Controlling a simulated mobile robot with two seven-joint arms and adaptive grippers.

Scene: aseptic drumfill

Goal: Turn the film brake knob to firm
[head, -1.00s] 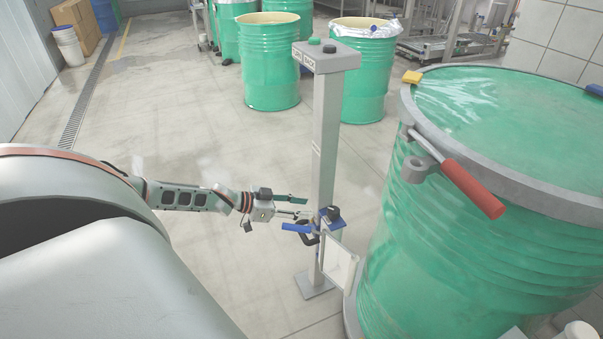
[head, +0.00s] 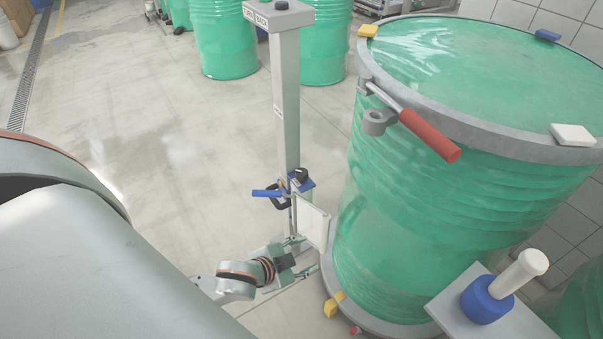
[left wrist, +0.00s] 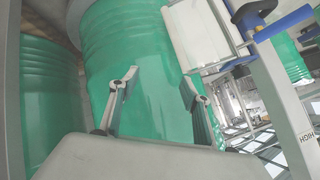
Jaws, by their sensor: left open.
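A grey post (head: 287,105) stands left of the large green drum. On its blue bracket is a small black knob (head: 300,175), which I take for the film brake knob; its setting is too small to read. A blue lever (head: 268,193) sticks out left beside it, and a white roll or panel (head: 312,222) hangs below right. My left gripper (head: 308,257) is open and empty, low beside the post, below the panel and apart from the knob. In the left wrist view its two fingers (left wrist: 158,82) point at green drum wall, with the white roll (left wrist: 200,32) above right. My right gripper is out of view.
The large green drum (head: 400,215) with a red-handled clamp lever (head: 430,136) stands close on the right. A white-handled blue tool (head: 490,297) sits on a grey shelf at lower right. More green drums (head: 224,42) stand behind. The floor left of the post is clear.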

